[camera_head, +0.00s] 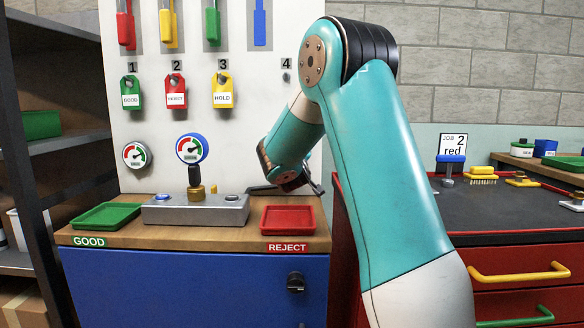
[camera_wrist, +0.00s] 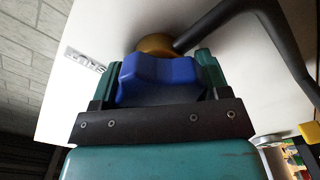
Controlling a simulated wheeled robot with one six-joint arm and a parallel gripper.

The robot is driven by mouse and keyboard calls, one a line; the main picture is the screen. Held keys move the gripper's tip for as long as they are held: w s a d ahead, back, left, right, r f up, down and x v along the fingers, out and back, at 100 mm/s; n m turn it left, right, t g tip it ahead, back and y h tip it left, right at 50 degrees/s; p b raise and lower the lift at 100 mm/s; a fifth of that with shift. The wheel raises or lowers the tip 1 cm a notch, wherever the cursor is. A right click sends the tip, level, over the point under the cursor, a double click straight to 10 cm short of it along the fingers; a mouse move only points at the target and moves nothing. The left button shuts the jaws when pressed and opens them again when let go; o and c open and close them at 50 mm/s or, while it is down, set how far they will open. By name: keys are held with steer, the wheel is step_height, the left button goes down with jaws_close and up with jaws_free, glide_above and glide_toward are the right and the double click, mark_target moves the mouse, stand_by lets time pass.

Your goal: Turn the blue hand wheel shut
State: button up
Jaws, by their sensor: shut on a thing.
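The blue hand wheel (camera_wrist: 158,82) is lobed and shows in the wrist view, between the two dark green fingers of my gripper (camera_wrist: 157,74). The gripper is shut on it. A brass fitting (camera_wrist: 155,44) sits just behind the wheel, against a white surface. In the head view I cannot make out the wheel. My arm reaches behind the bench's right end there, and the fingertips are hidden.
A dark pipe (camera_wrist: 222,22) runs from the brass fitting and bends down at the right. A red tray (camera_head: 289,219), a green tray (camera_head: 106,215) and a grey gauge block (camera_head: 214,211) stand on the wooden bench. A red drawer cabinet (camera_head: 520,306) is at the right.

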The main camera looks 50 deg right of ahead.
steer(key=shift+s+f+m+b, duration=0.1)
steer(key=shift+m+b, duration=1.2)
steer(key=shift+m, duration=0.2)
steer(key=o, duration=0.9)
steer(key=b+v, duration=0.2)
steer(key=v, duration=1.5)
steer(key=shift+s+a, duration=0.1)
steer(key=shift+a, duration=0.05)
steer(key=shift+r, duration=0.2)
